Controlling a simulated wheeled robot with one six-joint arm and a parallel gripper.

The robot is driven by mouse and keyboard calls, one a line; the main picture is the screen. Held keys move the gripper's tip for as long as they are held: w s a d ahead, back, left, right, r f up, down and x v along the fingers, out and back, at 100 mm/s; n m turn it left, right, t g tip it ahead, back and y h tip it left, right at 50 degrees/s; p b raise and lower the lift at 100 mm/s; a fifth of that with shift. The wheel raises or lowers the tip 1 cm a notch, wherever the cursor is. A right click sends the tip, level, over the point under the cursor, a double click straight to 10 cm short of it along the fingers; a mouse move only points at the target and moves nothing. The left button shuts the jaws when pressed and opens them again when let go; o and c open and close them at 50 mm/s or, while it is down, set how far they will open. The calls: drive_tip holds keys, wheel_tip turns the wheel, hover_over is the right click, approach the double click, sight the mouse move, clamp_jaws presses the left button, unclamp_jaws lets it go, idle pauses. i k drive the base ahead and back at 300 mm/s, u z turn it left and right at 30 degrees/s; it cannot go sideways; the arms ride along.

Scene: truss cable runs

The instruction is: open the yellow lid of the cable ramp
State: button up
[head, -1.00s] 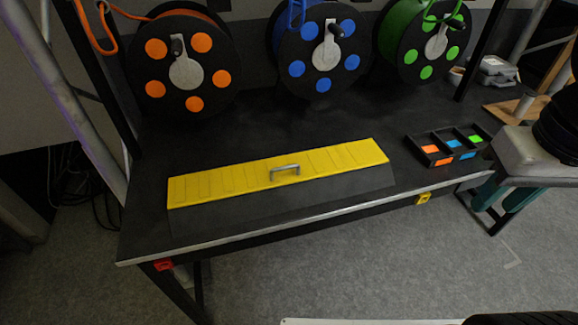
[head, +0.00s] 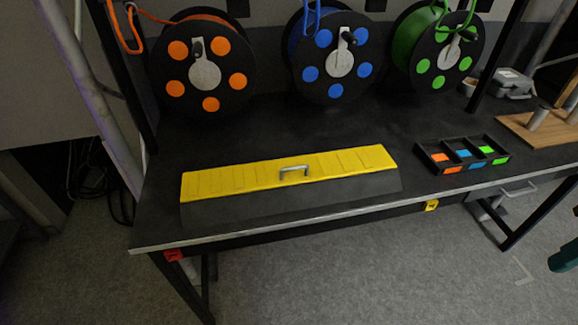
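The cable ramp lies along the front of the black table. Its yellow lid (head: 235,179) is ribbed and lies flat and shut on the black ramp body (head: 330,193). A grey bar handle (head: 294,170) stands up near the middle of the lid. Nothing touches the lid or the handle. My gripper is not in the head view.
Orange (head: 205,68), blue (head: 335,55) and green (head: 440,50) cable reels stand behind the ramp. A black divided tray (head: 430,158) with coloured pieces sits to its right. A wooden board (head: 540,125) with posts lies farther right. The table between ramp and reels is clear.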

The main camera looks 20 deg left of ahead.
sight(216, 182)
drive_tip(key=u, duration=1)
drive_tip(key=i, duration=0.5)
